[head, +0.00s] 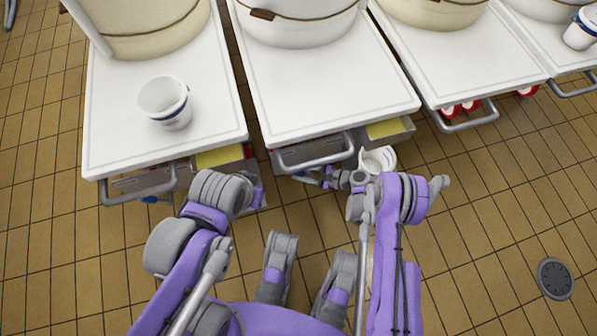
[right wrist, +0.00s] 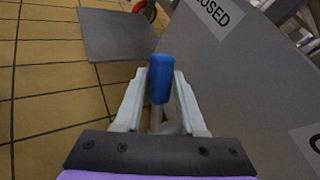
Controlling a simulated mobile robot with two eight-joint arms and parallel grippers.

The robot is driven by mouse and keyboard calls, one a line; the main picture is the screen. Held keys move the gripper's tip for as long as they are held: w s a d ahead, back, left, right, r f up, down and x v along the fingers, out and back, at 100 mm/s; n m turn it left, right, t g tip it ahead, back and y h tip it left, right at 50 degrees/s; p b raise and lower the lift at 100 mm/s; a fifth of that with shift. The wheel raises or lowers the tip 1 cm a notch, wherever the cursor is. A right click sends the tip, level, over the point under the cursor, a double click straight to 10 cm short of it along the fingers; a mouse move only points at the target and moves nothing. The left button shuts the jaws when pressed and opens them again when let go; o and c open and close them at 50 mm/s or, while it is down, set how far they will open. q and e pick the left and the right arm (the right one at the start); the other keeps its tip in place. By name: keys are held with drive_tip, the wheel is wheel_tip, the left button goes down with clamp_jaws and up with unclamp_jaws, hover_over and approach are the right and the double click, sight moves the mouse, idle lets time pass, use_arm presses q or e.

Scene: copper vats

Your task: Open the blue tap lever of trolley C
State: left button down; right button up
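In the right wrist view a blue tap lever (right wrist: 160,79) stands between the two fingers of my right gripper (right wrist: 161,82). The fingers lie close along both its sides and look shut on it; a grey stem shows below the blue sleeve. In the head view my right gripper (head: 326,178) reaches leftward under the front edge of the middle white trolley (head: 330,95). A bit of blue shows there beside it, mostly hidden. No trolley letter is readable. My left arm is folded at lower left, and its gripper is hidden.
A sign (right wrist: 214,14) on the grey panel ends in "OSED". A white container (head: 377,160) is beside the right wrist. Trolleys stand left (head: 110,130) and right (head: 470,60), with front handles. A white bucket (head: 166,103) stands on the left one. Tiled floor is clear at right.

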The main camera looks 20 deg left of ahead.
drive_tip(key=shift+a+f, duration=0.2)
drive_tip(key=shift+a, duration=0.3)
clamp_jaws()
drive_tip(key=shift+d, duration=0.1)
idle(1.1)
